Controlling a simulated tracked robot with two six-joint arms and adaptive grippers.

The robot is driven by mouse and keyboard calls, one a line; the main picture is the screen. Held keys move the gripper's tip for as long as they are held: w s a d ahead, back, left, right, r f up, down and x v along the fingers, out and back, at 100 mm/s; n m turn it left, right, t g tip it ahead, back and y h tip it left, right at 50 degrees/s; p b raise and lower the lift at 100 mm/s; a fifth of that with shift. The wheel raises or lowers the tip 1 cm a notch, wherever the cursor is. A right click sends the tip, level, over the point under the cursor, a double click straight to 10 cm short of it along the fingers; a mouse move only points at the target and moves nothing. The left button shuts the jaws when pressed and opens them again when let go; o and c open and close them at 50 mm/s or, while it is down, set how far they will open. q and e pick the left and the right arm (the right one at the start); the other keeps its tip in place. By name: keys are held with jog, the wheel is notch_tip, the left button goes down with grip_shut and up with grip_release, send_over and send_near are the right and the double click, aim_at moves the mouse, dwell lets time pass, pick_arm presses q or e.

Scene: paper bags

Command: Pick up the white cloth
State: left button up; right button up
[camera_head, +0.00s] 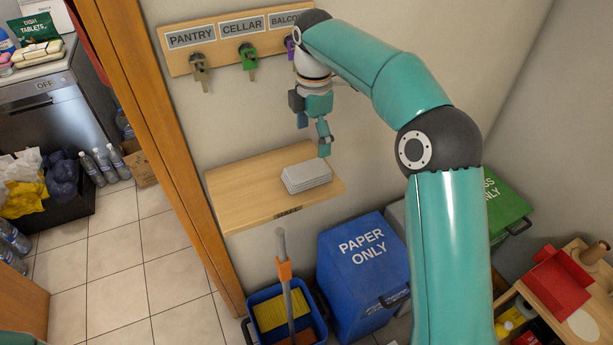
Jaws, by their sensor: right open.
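A folded, whitish-grey stack that looks like the white cloth (306,178) lies flat on a small wooden wall shelf (245,195), towards its right end. My right gripper (324,148) is just above and slightly right of the cloth, pointing down. It is open and holds nothing. Its fingers are small and seen partly from the side, so the gap between them is hard to make out. Whether a fingertip touches the cloth cannot be told. My left gripper is not in view.
Keys hang on a labelled wooden rack (180,40) above the shelf. Below stand a blue paper bin (350,260) and a blue bucket (262,296) with a handled tool. A green-lidded bin (510,210) and a low wooden table (601,262) are at right. A door frame (150,120) is left.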

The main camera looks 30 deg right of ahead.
send_over(310, 168)
jog(key=f, duration=0.4)
jog(key=shift+s+d+f, duration=0.15)
jog(key=shift+d+f, duration=0.1)
jog(key=shift+f, duration=0.05)
jog(key=shift+a+f+p, duration=0.15)
jog(key=shift+f+p, duration=0.05)
jog(key=shift+f, duration=1.15)
jog(key=shift+a+f+p, duration=0.1)
jog(key=shift+f+p, duration=0.05)
jog(key=shift+f, duration=1.15)
jog(key=shift+c, duration=0.2)
jog(key=c, duration=1.1)
jog(key=shift+r, duration=0.15)
